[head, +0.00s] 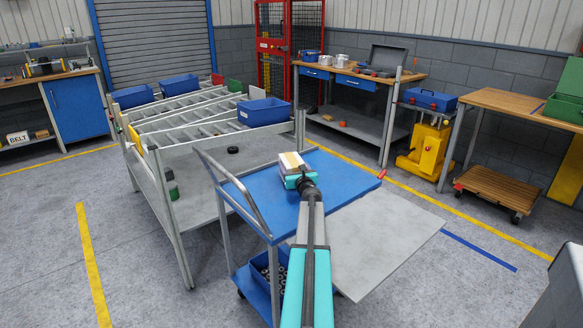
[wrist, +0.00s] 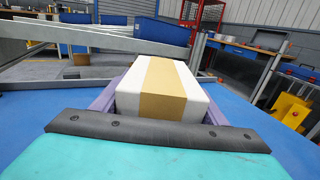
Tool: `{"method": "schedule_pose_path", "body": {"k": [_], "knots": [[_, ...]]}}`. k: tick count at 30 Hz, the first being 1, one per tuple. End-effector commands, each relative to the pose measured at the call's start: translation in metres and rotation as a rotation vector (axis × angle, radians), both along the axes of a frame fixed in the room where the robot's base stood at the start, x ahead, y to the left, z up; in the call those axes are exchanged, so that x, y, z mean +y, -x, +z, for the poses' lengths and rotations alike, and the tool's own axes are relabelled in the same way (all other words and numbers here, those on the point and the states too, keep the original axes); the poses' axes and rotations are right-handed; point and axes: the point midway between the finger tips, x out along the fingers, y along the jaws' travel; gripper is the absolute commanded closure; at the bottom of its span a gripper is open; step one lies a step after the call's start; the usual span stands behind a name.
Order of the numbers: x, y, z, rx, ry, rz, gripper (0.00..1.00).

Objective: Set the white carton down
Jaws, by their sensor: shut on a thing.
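The white carton (wrist: 195,97) has a broad tan band of tape over its top and front. In the wrist view it sits between the two purple-grey fingers of my gripper (wrist: 160,105), which are shut on its sides. In the head view the carton (head: 291,162) shows at the end of my teal arm, over the blue top of a trolley (head: 330,178). The carton looks level. I cannot tell whether its underside touches the trolley top; the gripper hides its lower edge.
The trolley has a grey handle (head: 232,184) at its left and a blue bin (head: 262,268) of metal parts below. A roller rack (head: 165,150) with several blue bins stands behind left. A workbench (head: 345,72) is at the back. The trolley top around the carton is clear.

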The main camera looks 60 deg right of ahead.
Motion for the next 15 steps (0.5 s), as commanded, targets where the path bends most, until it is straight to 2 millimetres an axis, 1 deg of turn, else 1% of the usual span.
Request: {"method": "schedule_pose_path", "body": {"k": [6, 12, 13, 15], "knots": [[-0.0001, 0.0002, 0.0015, -0.002, 0.001, 0.000, 0.67], [-0.0002, 0.0003, -0.0019, -0.002, 0.001, 0.000, 0.67], [-0.0003, 0.0004, -0.0017, -0.001, 0.001, -0.001, 0.29], [-0.0004, 0.0005, -0.0015, -0.001, 0.001, -0.001, 0.17]]}}
